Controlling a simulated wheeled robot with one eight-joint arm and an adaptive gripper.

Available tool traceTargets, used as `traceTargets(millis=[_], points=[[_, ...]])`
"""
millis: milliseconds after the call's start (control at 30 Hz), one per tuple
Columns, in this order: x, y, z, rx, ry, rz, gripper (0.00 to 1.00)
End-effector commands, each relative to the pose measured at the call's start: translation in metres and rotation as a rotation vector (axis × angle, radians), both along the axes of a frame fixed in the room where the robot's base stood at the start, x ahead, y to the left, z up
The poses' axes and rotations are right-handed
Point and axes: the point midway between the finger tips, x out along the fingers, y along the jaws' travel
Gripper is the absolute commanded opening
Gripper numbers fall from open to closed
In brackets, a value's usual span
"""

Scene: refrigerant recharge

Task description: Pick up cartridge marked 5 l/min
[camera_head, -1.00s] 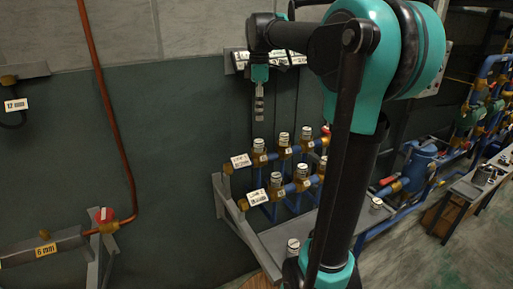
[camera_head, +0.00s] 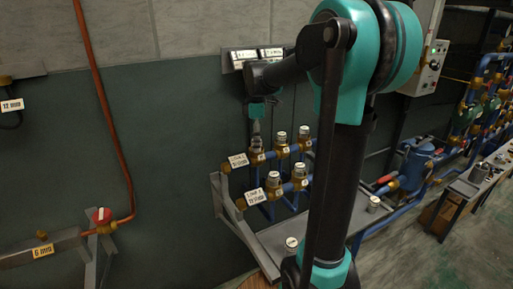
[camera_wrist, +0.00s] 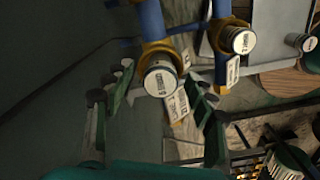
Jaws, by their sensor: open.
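Several white-topped cartridges stand upright in brass fittings on two blue pipe rows, among them cartridges in the front row (camera_head: 274,180) and the back row (camera_head: 282,137). My gripper (camera_head: 256,138) is open and empty, pointing down above the left end of the back row. In the wrist view, a cartridge (camera_wrist: 160,82) in a brass fitting shows between the spread fingers, apart from them as far as I can see. A second cartridge (camera_wrist: 241,40) stands to its right. Their top markings are too small to read, so I cannot tell which is 5 l/min.
Loose cartridges stand on the grey bench, one at the right (camera_head: 374,202) and one at the front (camera_head: 291,242). Label plates (camera_head: 238,160) mark the row ends. A wall with a copper pipe (camera_head: 105,120) is behind and left. A blue tank (camera_head: 418,165) stands right.

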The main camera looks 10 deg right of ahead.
Motion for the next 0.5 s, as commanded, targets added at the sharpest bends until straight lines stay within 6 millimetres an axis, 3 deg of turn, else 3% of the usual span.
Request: traceTargets(millis=[233, 500], points=[[-0.0001, -0.0001, -0.0014, 0.0, 0.0, 0.0, 0.55], [-0.0001, 0.0, -0.0012, 0.0, 0.0, 0.0, 0.21]])
